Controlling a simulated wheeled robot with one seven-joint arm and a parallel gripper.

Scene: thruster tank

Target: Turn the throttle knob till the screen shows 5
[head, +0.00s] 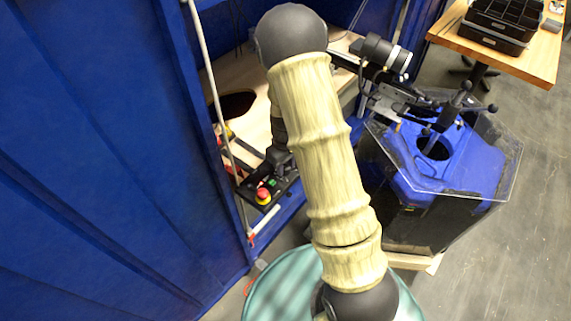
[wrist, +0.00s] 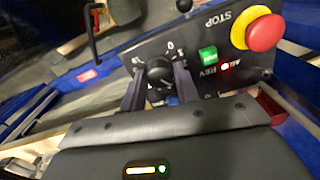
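In the wrist view the black throttle knob (wrist: 159,71) stands on a dark panel, inside a ring of white scale marks. My gripper (wrist: 159,77) has one finger at the left side of the knob and one at the right. Both fingers are very close to it; whether they touch it I cannot tell. The knob's lower part is hidden near the fingers. In the head view my arm hides the knob. I cannot make out a screen with a number in either view.
Right of the knob are a green switch (wrist: 208,54), a lit red light and a red stop button (wrist: 263,32) on a yellow base. A black lever (wrist: 92,32) stands at the left. In the head view a blue tank (head: 470,165) with a clear cover stands at the right.

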